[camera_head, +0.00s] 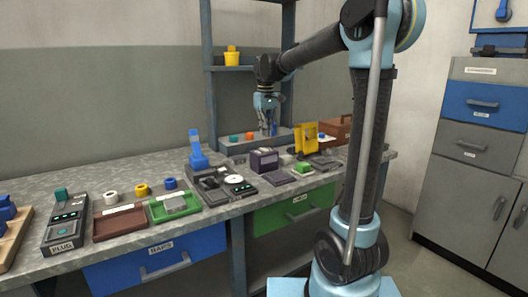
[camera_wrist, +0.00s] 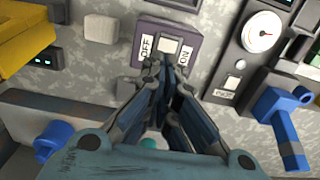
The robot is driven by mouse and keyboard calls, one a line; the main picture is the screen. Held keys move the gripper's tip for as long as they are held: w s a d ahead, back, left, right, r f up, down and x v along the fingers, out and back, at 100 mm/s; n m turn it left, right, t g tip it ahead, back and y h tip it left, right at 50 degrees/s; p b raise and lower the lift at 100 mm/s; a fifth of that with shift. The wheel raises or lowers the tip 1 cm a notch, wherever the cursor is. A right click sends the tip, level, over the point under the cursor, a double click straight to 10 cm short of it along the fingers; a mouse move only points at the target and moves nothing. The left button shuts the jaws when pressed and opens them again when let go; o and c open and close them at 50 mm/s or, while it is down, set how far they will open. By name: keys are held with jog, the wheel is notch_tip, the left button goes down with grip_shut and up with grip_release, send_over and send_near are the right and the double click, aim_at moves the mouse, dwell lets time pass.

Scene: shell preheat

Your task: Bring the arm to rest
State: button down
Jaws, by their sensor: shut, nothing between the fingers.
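My arm reaches over the back of the workbench (camera_head: 75,195), bent at the elbow. My gripper (camera_head: 268,131) points down above the bench's rear edge, in front of the shelf frame. In the wrist view my gripper (camera_wrist: 166,72) has its fingers together and holds nothing. Just beyond the fingertips is a dark purple switch box (camera_wrist: 196,47) marked OFF and ON with a pale rocker; I cannot tell whether they touch it. The purple box (camera_head: 264,161) in the head view stands below and in front of my gripper.
A panel with a round gauge (camera_wrist: 262,36) and a blue lever (camera_wrist: 284,130) are right of the fingers in the wrist view. A yellow part (camera_head: 307,137) stands right of my gripper. A yellow pot (camera_head: 231,58) sits on the shelf. Trays and devices line the bench.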

jog(key=shift+r, duration=0.65)
jog(key=shift+s+d+f, duration=0.1)
jog(key=shift+s+d, duration=0.2)
jog(key=shift+d, duration=0.05)
jog(key=s+d+f+m, duration=0.2)
jog(key=s+d+f, duration=0.1)
jog(key=s+d, duration=0.6)
jog(key=s+d+f+m, duration=0.1)
jog(key=s+d+f, duration=0.3)
jog(key=s+f, duration=0.2)
jog(key=s+d+f+m+t, duration=0.1)
jog(key=s+d+f+m, duration=0.1)
jog(key=s+d+f, duration=0.2)
jog(key=s+d+f+m+t, duration=0.1)
jog(key=s+d+f, duration=0.2)
jog(key=s+f, duration=0.6)
jog(key=s, duration=0.3)
jog(key=shift+d+f+m, duration=0.25)
jog(key=shift+d+m, duration=0.05)
jog(key=shift+d, duration=0.1)
jog(key=shift+s, duration=0.1)
